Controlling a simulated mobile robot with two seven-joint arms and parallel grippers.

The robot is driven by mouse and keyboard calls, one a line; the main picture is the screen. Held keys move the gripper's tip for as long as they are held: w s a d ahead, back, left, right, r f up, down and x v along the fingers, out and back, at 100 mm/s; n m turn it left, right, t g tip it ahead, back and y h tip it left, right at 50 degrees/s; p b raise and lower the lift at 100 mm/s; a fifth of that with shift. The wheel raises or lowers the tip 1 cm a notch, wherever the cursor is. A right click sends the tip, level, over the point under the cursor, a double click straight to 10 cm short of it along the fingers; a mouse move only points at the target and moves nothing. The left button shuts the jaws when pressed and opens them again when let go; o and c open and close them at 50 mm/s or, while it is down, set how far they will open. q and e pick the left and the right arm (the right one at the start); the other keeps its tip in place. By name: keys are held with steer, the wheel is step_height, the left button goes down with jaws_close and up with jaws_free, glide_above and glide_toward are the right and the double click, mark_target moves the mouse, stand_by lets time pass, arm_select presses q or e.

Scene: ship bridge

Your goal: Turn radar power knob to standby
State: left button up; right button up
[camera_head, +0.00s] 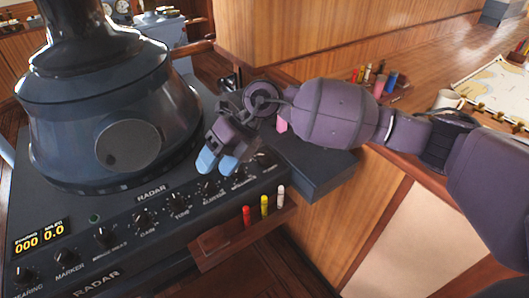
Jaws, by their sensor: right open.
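The radar console (110,215) is a dark grey unit with a row of black knobs along its sloped front panel. The knob at the right end of the row (263,158) is the likely power knob; its label is too small to read surely. My right gripper (217,163), with blue fingertips, is open and empty. It points down over the panel, to the left of that end knob and just above the knobs near the brightness label. Whether a fingertip touches a knob cannot be told. My left gripper is not in view.
A large dark radar hood (105,110) stands on the console, left of my right gripper. A small wooden rack with red, yellow and white markers (264,206) juts from the console front. A chart (495,80) and a mug (447,99) lie right, beyond my arm.

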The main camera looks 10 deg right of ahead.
steer(key=w+d+r+t+h, duration=0.1)
steer(key=w+d+h, duration=0.4)
steer(key=d, duration=0.1)
step_height(320, 180, up, 2)
steer(key=t+h, duration=0.1)
steer(key=h, duration=0.2)
glide_above(264, 154)
steer(key=shift+m, duration=0.4)
step_height(264, 154, down, 9)
steer(key=shift+s+f+p, duration=0.1)
steer(key=shift+p, duration=0.6)
steer(key=shift+f, duration=0.55)
steer(key=shift+c, duration=0.3)
steer(key=c, duration=0.9)
